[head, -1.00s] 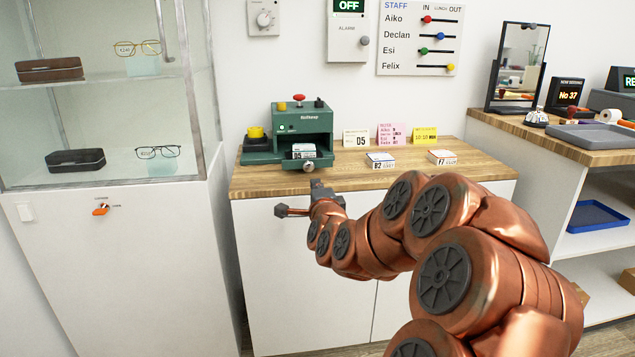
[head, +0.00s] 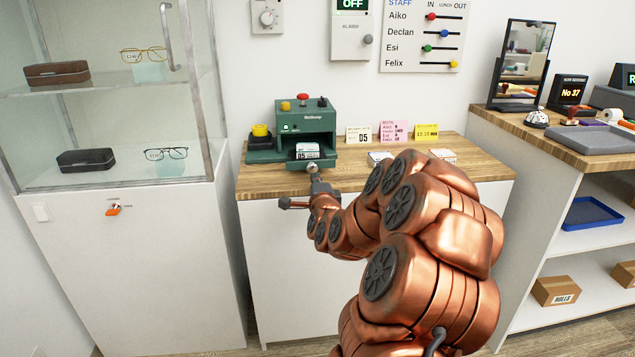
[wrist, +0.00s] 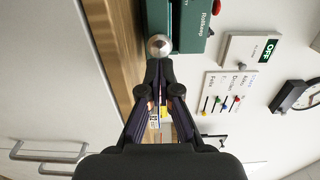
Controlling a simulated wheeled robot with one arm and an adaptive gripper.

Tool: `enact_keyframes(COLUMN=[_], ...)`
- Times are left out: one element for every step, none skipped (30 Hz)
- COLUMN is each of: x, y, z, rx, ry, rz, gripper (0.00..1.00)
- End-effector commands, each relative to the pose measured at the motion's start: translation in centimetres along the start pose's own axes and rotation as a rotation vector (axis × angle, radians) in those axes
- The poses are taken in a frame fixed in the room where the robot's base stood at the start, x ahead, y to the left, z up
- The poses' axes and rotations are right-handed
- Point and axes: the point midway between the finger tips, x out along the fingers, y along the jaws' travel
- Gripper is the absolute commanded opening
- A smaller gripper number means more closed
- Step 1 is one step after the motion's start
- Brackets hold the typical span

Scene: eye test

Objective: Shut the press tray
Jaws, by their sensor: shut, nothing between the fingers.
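The green press (head: 305,118) stands on the wooden top of the white cabinet. Its tray (head: 292,157) shows low in the front opening and seems to stick out a little, with a small white box marked 05 (head: 307,151) on it. A round metal knob (head: 312,168) is on the tray's front; it also shows in the wrist view (wrist: 158,46). My gripper (head: 317,181) is shut and empty, its tips (wrist: 160,66) right in front of the knob. I cannot tell whether they touch it.
Small cards (head: 393,131) and white boxes (head: 443,155) lie to the right, partly behind my arm. A glass display case (head: 115,90) stands at left, a side counter (head: 590,146) at right.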

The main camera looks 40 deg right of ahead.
Motion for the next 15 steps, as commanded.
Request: enact_keyframes(x=[0.7, 1.1, 1.5, 1.8, 2.1, 2.5, 2.8, 3.0, 3.3, 3.5, 3.6, 3.8, 3.9, 4.0, 4.0], y=[0.0, 0.1, 0.2, 0.2, 0.2, 0.2, 0.2, 0.1, 0.1, 0.0, 0.0, 0.0, 0.0, 0.0, 0.0], z=[0.0, 0.0, 0.0, 0.0, 0.0, 0.0, 0.0, 0.0, 0.0, 0.0, 0.0, 0.0, 0.0, 0.0, 0.0], rx=[-0.002, -0.002, -0.002, -0.002, -0.001, -0.002, -0.002, -0.003, -0.003, -0.002, -0.002, -0.001, -0.001, 0.0, 0.0], ry=[0.001, 0.001, 0.0, 0.0, -0.001, 0.0, 0.0, 0.001, 0.001, 0.001, 0.001, 0.001, 0.001, 0.001, 0.001], rz=[-0.002, -0.001, 0.001, 0.003, 0.003, 0.003, 0.002, 0.001, -0.001, -0.001, -0.002, -0.002, -0.002, -0.001, -0.001], gripper=[0.0, 0.0, 0.0, 0.0, 0.0, 0.0, 0.0, 0.0, 0.0, 0.0, 0.0, 0.0, 0.0, 0.0, 0.0])
